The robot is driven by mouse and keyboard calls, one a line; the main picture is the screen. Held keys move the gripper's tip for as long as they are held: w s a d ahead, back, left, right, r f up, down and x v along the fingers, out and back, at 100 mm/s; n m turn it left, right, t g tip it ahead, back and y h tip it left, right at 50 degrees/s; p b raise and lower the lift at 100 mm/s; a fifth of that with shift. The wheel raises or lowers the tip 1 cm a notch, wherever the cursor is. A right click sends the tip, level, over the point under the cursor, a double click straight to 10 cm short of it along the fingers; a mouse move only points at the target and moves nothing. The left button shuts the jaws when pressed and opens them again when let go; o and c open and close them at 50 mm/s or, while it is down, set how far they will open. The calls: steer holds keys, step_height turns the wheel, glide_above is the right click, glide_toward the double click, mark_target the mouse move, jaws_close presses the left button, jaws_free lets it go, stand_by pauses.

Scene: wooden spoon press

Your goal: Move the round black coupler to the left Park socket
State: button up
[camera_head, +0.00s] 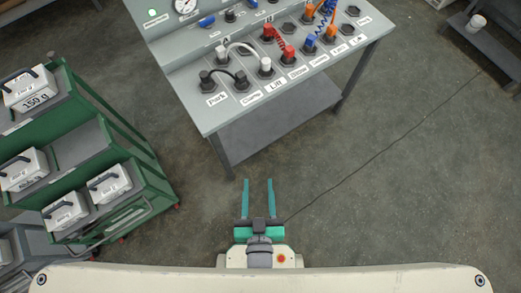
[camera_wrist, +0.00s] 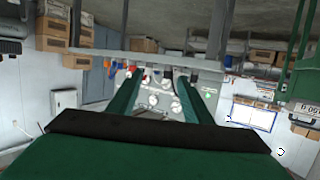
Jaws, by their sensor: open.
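Two black couplers (camera_head: 207,78) (camera_head: 241,77), joined by an arched black hose (camera_head: 224,71), stand at the left end of the front row on the grey bench (camera_head: 209,121). The left one stands at the socket by the left Park label (camera_head: 217,99); the other is by the Clamp label (camera_head: 251,98). I cannot tell which is round; that left socket is mostly hidden beneath its coupler. My gripper (camera_head: 258,182) is open and empty, over the floor in front of the bench, apart from everything. Its two fingers also show in the wrist view (camera_wrist: 157,88).
White (camera_head: 265,65), red (camera_head: 289,52), blue (camera_head: 310,41) and orange (camera_head: 331,32) couplers with hoses stand farther right along the bench. A pressure gauge (camera_head: 185,6) is at the back. A green cart (camera_head: 150,177) with labelled weights stands at left.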

steer(key=r+v, duration=0.1)
steer(key=v, duration=0.5)
steer(key=shift+s+d+r+h, duration=0.2)
steer(key=shift+d+r+h, duration=0.1)
stand_by(0.9)
